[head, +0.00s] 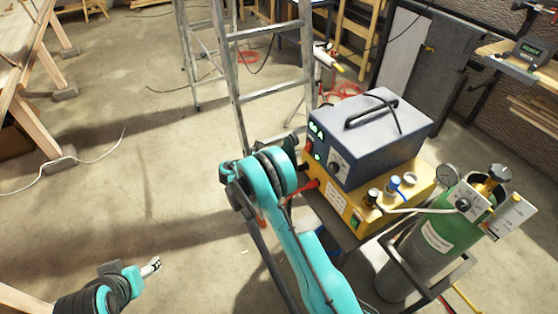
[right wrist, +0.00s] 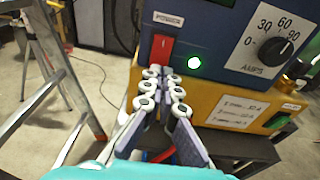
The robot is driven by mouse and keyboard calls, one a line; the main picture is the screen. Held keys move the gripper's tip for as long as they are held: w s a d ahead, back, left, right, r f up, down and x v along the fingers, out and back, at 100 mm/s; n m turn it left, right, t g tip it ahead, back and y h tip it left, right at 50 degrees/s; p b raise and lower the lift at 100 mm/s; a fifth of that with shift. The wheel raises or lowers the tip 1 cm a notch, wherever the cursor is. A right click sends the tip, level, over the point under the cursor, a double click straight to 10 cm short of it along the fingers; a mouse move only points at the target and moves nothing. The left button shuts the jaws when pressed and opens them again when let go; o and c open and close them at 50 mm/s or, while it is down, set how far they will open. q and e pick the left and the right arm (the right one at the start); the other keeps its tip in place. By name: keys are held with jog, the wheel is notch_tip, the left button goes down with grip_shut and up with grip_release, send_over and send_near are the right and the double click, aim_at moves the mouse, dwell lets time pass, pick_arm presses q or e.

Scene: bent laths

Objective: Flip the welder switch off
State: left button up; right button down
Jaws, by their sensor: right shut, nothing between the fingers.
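The blue welder (head: 372,140) sits on a yellow unit (head: 395,205) on a cart. The switch also shows small in the head view (head: 308,147). My right gripper (right wrist: 160,78) is shut and empty, its fingertips just below the switch's lower end. I cannot tell whether they touch. In the head view my teal right wrist hides most of that gripper. My left gripper (head: 151,266) is low at the left, far from the welder; its finger opening is unclear.
A metal stepladder (head: 268,34) stands behind and left of the welder. A green gas cylinder (head: 447,232) with gauges stands to the right. A dial (right wrist: 275,50) marked AMPS is right of the switch. The floor at left is mostly clear, with a cable.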

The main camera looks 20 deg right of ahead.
aim_at(307, 150)
jog(key=shift+w+d+f+b, duration=0.1)
jog(key=shift+d+b, duration=0.1)
jog(key=shift+d, duration=0.75)
jog(key=shift+w+d+f+b, duration=0.1)
jog(key=shift+d+b, duration=0.05)
jog(key=shift+d, duration=0.75)
jog(key=shift+d+f+b, duration=0.3)
jog(key=shift+b, duration=0.2)
jog(key=shift+r, duration=0.1)
